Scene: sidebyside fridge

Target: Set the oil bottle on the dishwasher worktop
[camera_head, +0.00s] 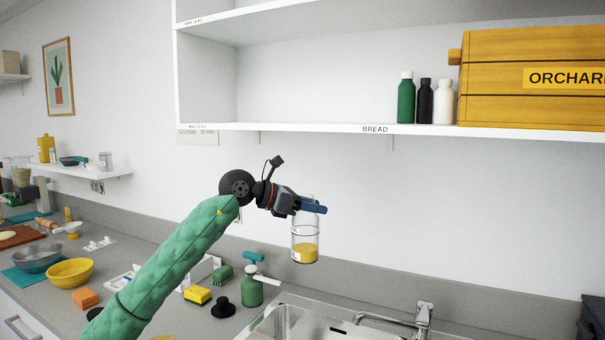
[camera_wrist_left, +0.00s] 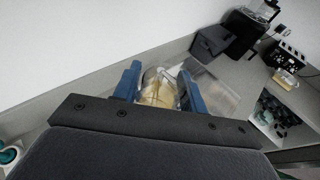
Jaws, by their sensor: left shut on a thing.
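The oil bottle (camera_head: 305,246), a clear container with yellow contents low down, hangs roughly upright in my left gripper (camera_head: 313,207). The blue fingers are shut on its upper part, and it is held in the air above the sink area. In the left wrist view the bottle (camera_wrist_left: 157,96) sits between the two blue fingers of the left gripper (camera_wrist_left: 158,86). A grey worktop (camera_head: 150,238) runs along the wall. I cannot tell which stretch of it is over the dishwasher. My right gripper is not in view.
A sink (camera_head: 290,322) with a faucet (camera_head: 423,315) lies below the bottle. A green soap bottle (camera_head: 252,290), a yellow sponge (camera_head: 198,294) and bowls (camera_head: 70,272) crowd the worktop on the left. A shelf (camera_head: 330,128) with bottles and a yellow crate (camera_head: 530,105) hangs above.

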